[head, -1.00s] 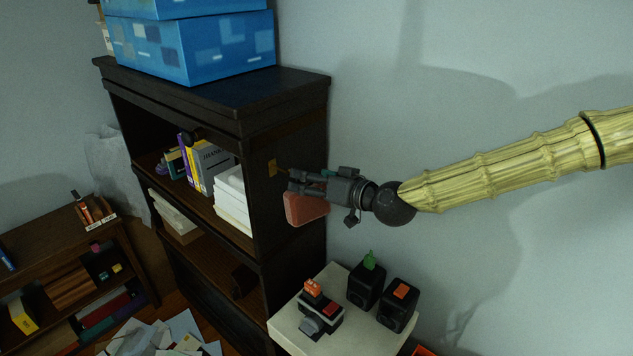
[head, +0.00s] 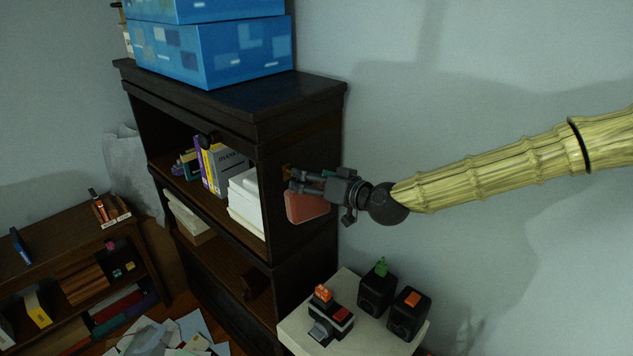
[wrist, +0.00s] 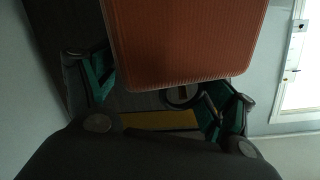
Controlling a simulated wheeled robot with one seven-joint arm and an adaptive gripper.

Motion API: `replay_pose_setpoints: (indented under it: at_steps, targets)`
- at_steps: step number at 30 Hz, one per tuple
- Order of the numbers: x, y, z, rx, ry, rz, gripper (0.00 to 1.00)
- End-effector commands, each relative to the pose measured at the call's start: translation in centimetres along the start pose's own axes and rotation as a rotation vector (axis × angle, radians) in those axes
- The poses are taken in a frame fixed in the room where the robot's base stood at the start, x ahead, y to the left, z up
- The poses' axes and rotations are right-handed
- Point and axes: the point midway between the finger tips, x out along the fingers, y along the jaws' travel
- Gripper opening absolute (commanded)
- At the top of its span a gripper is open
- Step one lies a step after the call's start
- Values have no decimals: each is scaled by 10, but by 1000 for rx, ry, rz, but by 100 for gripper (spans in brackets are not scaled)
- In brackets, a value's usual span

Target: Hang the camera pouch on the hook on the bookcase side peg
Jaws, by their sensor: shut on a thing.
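The camera pouch (head: 306,206) is a reddish-orange, ribbed case. It hangs below my gripper (head: 294,180), close beside the bookcase's right side panel. My gripper is shut on it; the exact grip point is hard to see. In the wrist view the pouch (wrist: 185,40) fills the top middle, with a dark loop (wrist: 182,98) at its edge between the green-padded fingers. The hook's yellow mounting plate (head: 286,170) is on the bookcase side panel, mostly hidden behind the fingertips. The plate also shows in the wrist view (wrist: 160,120). I cannot tell whether the loop touches the hook.
The dark bookcase (head: 300,235) holds books and paper stacks, with blue boxes (head: 205,55) on top. Below my gripper, a pale stand (head: 350,285) carries a camera (head: 330,318) and two black speaker-like boxes. A low shelf stands left. The wall side is clear.

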Motion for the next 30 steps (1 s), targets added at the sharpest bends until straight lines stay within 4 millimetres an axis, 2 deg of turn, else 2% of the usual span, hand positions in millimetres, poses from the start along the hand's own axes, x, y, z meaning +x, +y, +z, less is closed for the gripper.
replay_pose_setpoints:
  at_steps: [13,21,30]
  targets:
    - [20,-3,-2,0,0,0,55]
    - [32,0,4,1,0,0,55]
    - [35,0,5,0,0,0,54]
